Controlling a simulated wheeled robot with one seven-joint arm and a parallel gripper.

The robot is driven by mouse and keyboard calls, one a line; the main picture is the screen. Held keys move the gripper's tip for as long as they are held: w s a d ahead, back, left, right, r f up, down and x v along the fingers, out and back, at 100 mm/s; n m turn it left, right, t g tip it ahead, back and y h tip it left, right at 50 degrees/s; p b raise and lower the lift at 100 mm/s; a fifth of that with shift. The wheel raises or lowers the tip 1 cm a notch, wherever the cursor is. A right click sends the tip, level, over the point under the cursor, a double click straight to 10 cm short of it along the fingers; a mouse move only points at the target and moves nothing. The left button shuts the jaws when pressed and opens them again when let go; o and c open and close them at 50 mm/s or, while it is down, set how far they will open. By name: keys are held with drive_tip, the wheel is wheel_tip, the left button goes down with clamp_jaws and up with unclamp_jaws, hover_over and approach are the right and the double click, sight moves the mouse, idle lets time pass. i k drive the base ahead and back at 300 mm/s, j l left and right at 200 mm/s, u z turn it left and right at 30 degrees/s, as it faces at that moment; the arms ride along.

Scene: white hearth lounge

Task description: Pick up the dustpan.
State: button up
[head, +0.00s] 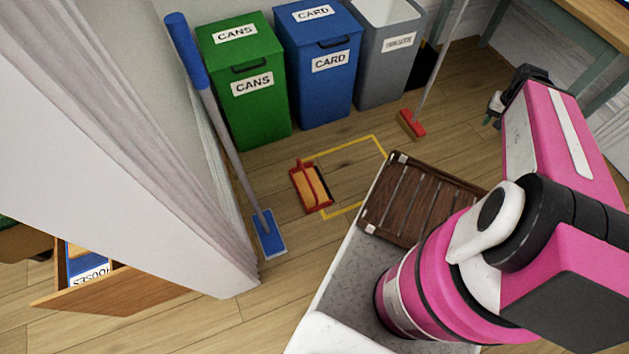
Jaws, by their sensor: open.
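The dustpan (298,191) is red with an orange-yellow inside and a red handle across its top. It lies on the wooden floor, at the left side of a yellow taped outline. My gripper (493,112) is at the far end of my pink arm, at the upper right, well to the right of the dustpan and apart from it. It is small in the view and partly hidden by the arm, but it is open, and I see nothing held in it.
A green cans bin (262,113), a blue card bin (324,93) and a grey bin (384,75) stand behind. A blue mop (270,238) leans left, a red broom (412,125) stands right. A slatted wooden crate (408,207) is on my base. An open drawer (125,293) juts out lower left.

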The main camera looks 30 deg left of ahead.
sight(312, 181)
drive_tip(key=k+l+u, duration=0.2)
drive_tip(key=k, duration=0.2)
drive_tip(key=k+u, duration=0.2)
drive_tip(key=k, duration=0.2)
drive_tip(key=u, duration=1.35)
